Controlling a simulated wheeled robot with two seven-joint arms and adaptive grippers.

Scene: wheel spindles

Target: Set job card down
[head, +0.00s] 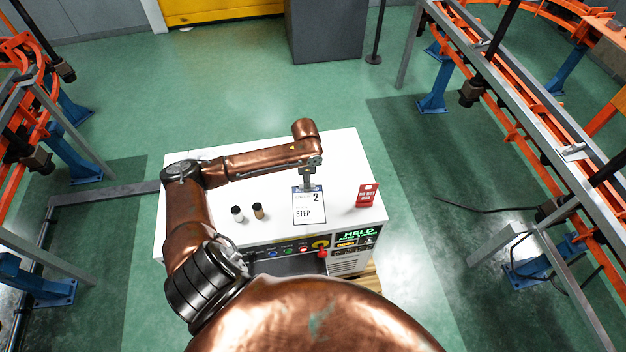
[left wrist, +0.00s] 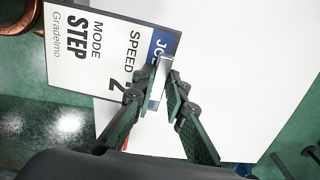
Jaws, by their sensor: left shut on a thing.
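My left gripper (head: 311,184) is shut on the card's top edge. In the left wrist view the fingers (left wrist: 168,82) close at a grey tab on the header edge of the card (left wrist: 105,50), whose print reads "SPEED 2", "MODE STEP". I cannot tell whether the card touches the cabinet top. My right gripper is not in view.
Two small dark-capped bottles (head: 238,214) and (head: 258,211) stand left of the card. A red sign (head: 367,196) stands at the right. The cabinet's front panel has buttons, a red switch (head: 322,253) and a "HELD" display (head: 358,234). The top's back left is clear beneath my arm.

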